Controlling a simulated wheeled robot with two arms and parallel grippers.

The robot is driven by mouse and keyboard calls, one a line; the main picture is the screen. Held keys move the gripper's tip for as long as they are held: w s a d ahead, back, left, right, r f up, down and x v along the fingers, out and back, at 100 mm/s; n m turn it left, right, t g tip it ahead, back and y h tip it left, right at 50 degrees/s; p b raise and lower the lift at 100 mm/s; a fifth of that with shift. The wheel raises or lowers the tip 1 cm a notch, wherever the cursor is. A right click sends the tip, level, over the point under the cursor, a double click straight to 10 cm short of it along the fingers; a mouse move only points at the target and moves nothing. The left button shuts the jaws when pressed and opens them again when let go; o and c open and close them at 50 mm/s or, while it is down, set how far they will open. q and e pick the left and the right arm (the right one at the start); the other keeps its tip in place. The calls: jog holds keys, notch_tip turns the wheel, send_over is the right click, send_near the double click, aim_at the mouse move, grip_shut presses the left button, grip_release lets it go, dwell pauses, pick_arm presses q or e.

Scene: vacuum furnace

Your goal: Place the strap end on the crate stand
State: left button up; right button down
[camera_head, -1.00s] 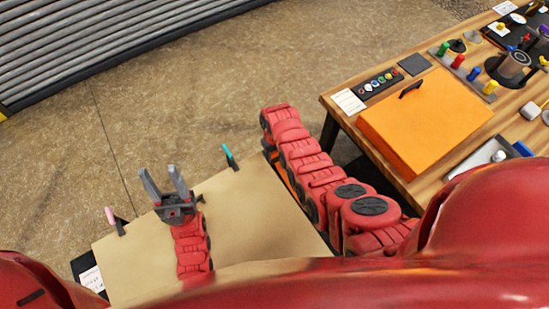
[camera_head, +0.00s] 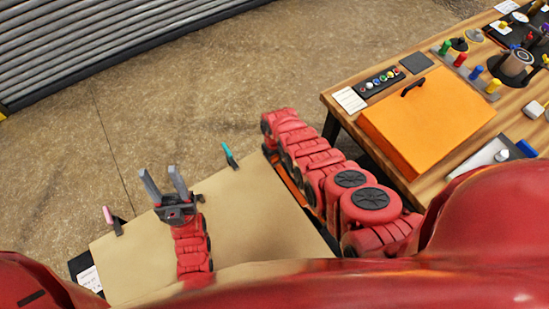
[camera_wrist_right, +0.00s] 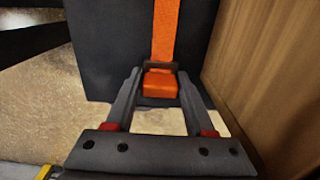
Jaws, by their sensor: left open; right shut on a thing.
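The orange strap end (camera_wrist_right: 160,85), with a dark buckle bar across it, sits between the fingertips of my right gripper (camera_wrist_right: 158,84) in the right wrist view. Its strap (camera_wrist_right: 165,30) runs up a dark upright face (camera_wrist_right: 115,50). In the head view, my right gripper is hidden beyond its red arm, and an orange strip (camera_head: 292,180) shows beside that arm. My left gripper (camera_head: 164,183) is open and empty above a broad tan surface (camera_head: 255,215). I cannot tell which part is the crate stand.
A teal clip (camera_head: 229,156) and a pink-tipped clip (camera_head: 112,220) sit at the tan surface's edge. A wooden table (camera_head: 440,168) at right holds an orange case (camera_head: 427,118) and several small items. A wooden face (camera_wrist_right: 265,80) stands close on the right in the wrist view. Open floor lies beyond.

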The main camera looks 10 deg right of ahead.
aim_at(274, 157)
jog(key=shift+c, duration=1.3)
grip_release()
jog(key=shift+f, duration=0.1)
jog(key=shift+r+p, duration=0.55)
jog(key=shift+r, duration=0.15)
jog(key=shift+r+p, duration=0.55)
jog(key=shift+r, duration=0.4)
notch_tip(274, 157, up, 9)
jog(key=b, duration=0.1)
jog(key=shift+b, duration=0.3)
